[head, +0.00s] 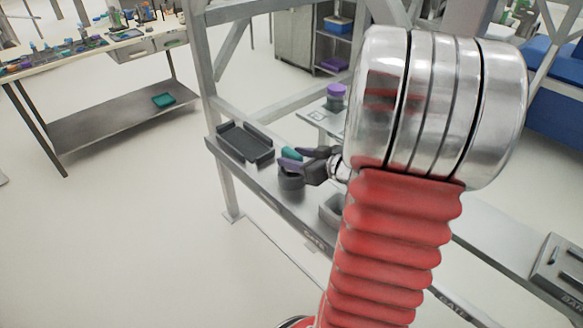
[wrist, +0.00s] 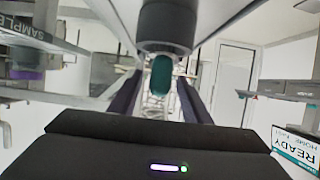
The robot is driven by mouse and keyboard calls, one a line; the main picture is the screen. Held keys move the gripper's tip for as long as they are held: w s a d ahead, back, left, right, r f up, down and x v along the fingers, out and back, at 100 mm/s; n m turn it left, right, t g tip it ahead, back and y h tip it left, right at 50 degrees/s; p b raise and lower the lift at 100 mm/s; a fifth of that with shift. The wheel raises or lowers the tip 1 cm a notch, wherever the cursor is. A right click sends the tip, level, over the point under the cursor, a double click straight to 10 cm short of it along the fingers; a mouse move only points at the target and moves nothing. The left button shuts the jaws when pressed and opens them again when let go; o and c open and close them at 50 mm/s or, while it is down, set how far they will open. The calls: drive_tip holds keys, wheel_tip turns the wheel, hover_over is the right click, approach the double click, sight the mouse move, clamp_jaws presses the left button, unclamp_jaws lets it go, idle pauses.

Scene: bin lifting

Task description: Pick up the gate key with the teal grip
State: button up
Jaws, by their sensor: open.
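The teal grip of the gate key (head: 292,153) shows above a dark round holder (head: 291,183) on the grey bench. In the wrist view the teal grip (wrist: 161,75) is between my two dark fingers, with a gap on each side. The dark round holder (wrist: 167,25) is next to it at the top of that view, which looks upside down. My gripper (head: 288,161) is open, with its fingers around the grip and apart from it; it also shows in the wrist view (wrist: 160,92). The key's lower part is hidden.
A dark empty tray (head: 246,142) lies left of the holder on the bench. A jar with a purple lid (head: 336,97) stands behind. A grey open box (head: 333,210) is to the right, partly hidden by my arm. A frame post (head: 205,95) rises near the tray.

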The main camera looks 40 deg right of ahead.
sight(283, 153)
drive_tip(key=shift+x, duration=2.55)
drive_tip(key=shift+r, duration=0.1)
drive_tip(key=shift+c, duration=0.2)
clamp_jaws()
